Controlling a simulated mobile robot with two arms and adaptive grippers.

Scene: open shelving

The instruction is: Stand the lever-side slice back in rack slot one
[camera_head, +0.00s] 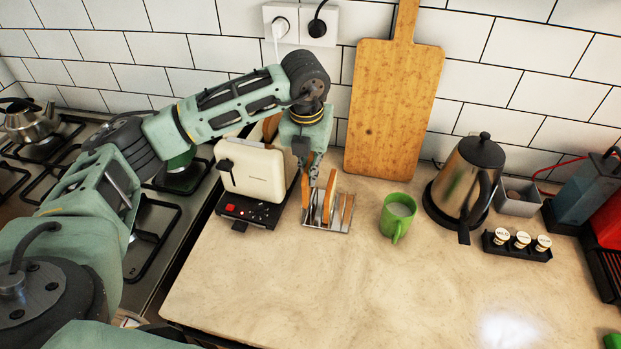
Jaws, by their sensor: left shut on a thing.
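My left gripper (313,180) is over the left end of a metal toast rack (325,224), pointing down. It is shut on a toasted slice (305,192), which is upright at the rack's left end and partly hidden by the fingers. I cannot tell whether its lower edge rests in the rack. Another slice (330,197) stands in the rack just to the right. The cream toaster (252,172) stands left of the rack, with a black lever (226,165) on its front left. My right gripper is not in view.
A green mug (397,218) stands close to the rack's right. Further right are a kettle (466,185) and a black holder with small jars (518,248). A wooden board (392,110) leans on the tiled wall. The front counter (300,285) is clear.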

